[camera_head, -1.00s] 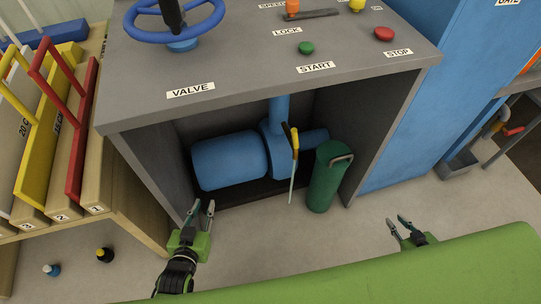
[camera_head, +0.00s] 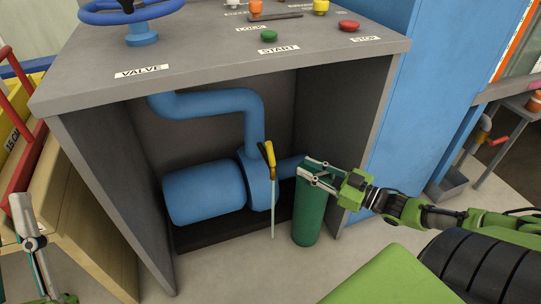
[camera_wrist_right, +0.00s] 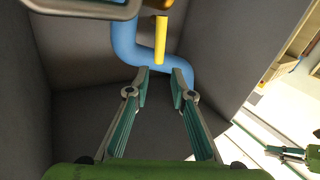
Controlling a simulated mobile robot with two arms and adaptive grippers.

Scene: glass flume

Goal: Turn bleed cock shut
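The bleed cock shows as a yellow lever (camera_head: 267,155) on the blue pump (camera_head: 205,192) inside the open grey console. The lever stands steeply, slightly tilted. A thin pale streak, like a water jet, runs down below it. In the right wrist view the yellow lever (camera_wrist_right: 160,38) is ahead of the fingertips, not between them. My right gripper (camera_head: 308,172) is open and empty, to the right of the lever, in front of the green cylinder's top. My left gripper (camera_head: 46,252) is low at the left edge, partly cut off; its fingers look apart.
The green cylinder (camera_head: 309,213) stands on the floor right of the pump. The console's side walls (camera_head: 110,195) and top (camera_head: 210,60) bound the opening. A blue pipe (camera_head: 215,101) bends above the pump. A wooden rack (camera_head: 95,225) stands at left.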

